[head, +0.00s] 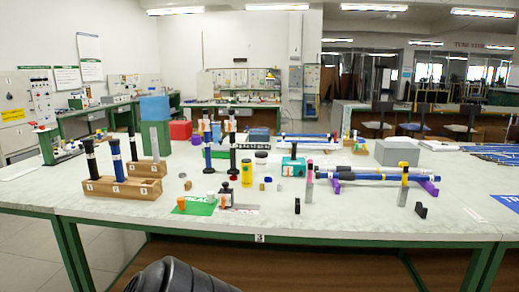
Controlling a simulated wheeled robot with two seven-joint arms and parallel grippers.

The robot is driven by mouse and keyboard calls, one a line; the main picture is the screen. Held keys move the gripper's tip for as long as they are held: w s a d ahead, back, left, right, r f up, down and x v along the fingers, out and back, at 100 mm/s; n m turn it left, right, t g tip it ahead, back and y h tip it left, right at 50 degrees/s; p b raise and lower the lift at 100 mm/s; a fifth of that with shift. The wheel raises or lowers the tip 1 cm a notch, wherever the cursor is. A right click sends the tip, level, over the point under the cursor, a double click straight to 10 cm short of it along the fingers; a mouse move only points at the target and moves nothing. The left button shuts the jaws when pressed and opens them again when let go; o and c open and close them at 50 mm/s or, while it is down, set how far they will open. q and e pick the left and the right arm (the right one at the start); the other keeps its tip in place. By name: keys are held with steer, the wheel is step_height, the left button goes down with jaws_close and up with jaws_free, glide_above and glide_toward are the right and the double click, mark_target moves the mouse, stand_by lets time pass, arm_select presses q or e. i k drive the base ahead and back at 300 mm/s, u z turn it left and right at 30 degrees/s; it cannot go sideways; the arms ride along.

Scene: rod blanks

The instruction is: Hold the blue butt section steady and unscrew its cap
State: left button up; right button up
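A blue section (116,160) with a dark top stands upright in a front wooden rack (140,188) at the left of the table. A black section with pale bands (90,158) stands to its left in the same rack. Another upright blue piece (208,152) stands left of centre, beside a black one (233,153). A long blue rod (365,177) lies across purple supports (428,187) at the right. I cannot tell which blue piece is the butt section, and no cap can be told apart clearly. Neither of my grippers shows.
A second wooden rack (152,167) stands behind the first. A yellow can (247,173), a teal box (293,167), a green mat (195,207) and several small parts crowd the middle. A grey box (397,153) stands at back right. The table's front strip is mostly clear.

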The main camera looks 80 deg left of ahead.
mark_target(115, 151)
steer(key=u, duration=3.6)
